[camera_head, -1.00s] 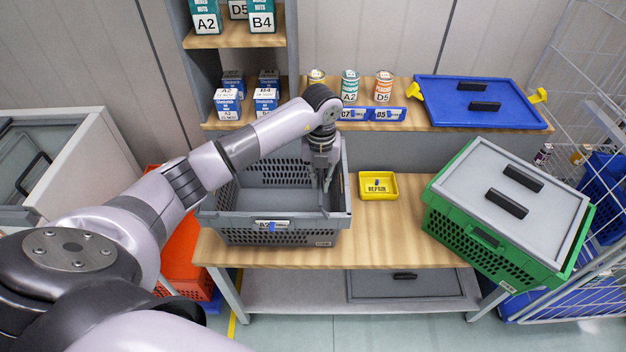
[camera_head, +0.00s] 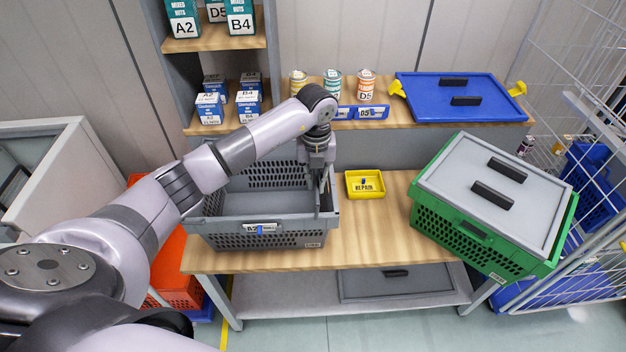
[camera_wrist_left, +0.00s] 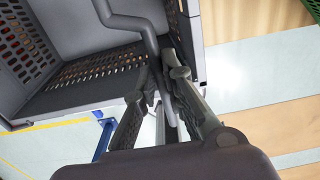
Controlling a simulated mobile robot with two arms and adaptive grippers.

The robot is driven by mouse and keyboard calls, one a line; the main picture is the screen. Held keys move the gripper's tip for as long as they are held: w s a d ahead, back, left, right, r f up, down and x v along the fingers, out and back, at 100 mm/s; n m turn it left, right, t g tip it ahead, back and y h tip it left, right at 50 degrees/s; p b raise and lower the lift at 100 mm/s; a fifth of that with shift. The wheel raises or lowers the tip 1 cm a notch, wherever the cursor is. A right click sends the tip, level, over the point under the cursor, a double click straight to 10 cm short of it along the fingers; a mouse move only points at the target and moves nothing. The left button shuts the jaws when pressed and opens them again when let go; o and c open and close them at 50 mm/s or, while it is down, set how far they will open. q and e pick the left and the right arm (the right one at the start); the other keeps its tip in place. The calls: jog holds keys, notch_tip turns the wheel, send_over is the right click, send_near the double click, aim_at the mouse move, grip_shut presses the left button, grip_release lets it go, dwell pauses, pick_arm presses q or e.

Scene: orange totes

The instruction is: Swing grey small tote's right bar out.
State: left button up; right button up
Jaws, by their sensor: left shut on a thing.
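The grey small tote (camera_head: 215,238) stands open and upright on the wooden bench, with a label on its front. My left gripper (camera_head: 319,190) points down at the tote's right side. In the left wrist view my left gripper (camera_wrist_left: 160,88) is shut on the grey right bar (camera_wrist_left: 150,38), a bent rod that runs between the fingers. The tote's perforated wall and inside floor show behind the bar. In the head view the bar is mostly hidden by the fingers. My right gripper is not in view.
A small yellow bin (camera_head: 365,196) sits just right of the tote. A green tote (camera_head: 465,238) with a grey lid stands farther right. A blue lid (camera_head: 430,87) and several cans stand on the shelf behind.

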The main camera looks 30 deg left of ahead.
pick_arm(q)
jog(key=shift+w+d+f, duration=0.35)
jog(key=shift+d+f, duration=0.05)
jog(key=shift+d, duration=0.2)
jog(key=shift+w+d, duration=0.1)
jog(key=shift+b, duration=0.3)
jog(key=shift+w+d+f+b, duration=0.45)
jog(key=shift+d+f+b, duration=0.25)
jog(key=shift+b, duration=0.05)
jog(key=o, duration=0.4)
jog(key=shift+a+r, duration=0.1)
jog(key=shift+c, duration=0.2)
jog(key=o, duration=0.7)
